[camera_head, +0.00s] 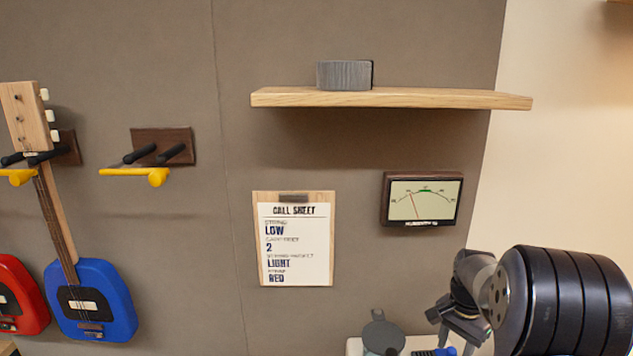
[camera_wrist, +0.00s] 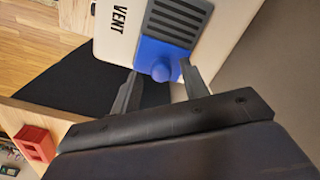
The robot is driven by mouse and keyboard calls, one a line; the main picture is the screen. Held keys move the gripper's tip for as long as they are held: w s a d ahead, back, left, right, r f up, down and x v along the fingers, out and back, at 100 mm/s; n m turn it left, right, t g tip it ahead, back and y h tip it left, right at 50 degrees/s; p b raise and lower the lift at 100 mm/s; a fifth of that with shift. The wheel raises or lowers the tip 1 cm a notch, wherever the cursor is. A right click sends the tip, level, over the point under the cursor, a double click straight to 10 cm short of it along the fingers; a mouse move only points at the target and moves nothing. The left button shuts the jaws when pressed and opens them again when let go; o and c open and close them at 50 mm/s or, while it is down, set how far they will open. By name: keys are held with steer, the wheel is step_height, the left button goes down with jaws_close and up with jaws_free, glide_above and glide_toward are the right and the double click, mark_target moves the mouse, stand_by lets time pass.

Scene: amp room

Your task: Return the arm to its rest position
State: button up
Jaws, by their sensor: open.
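My gripper (camera_wrist: 158,88) is open in the wrist view, its two fingers apart with nothing held between them. Beyond the fingertips is a blue part with a rounded knob (camera_wrist: 162,72) on a white panel marked VENT (camera_wrist: 120,42). I cannot tell how far the fingers are from it. In the head view my arm comes in at the lower right, and my gripper (camera_head: 452,325) hangs low there, in front of the wall and partly hidden by my own wrist.
A wooden shelf (camera_head: 420,98) with a grey block (camera_head: 342,76) juts from the wall. A meter (camera_head: 422,200) and call sheet (camera_head: 296,240) hang below. A blue guitar (camera_head: 90,300) and an empty hanger (camera_head: 160,150) are left. A grey lidded object (camera_head: 382,333) stands near my gripper.

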steer(key=shift+a+f+b, duration=0.1)
steer(key=shift+a+b, duration=0.25)
steer(key=shift+a, duration=2)
steer(key=shift+d, duration=0.1)
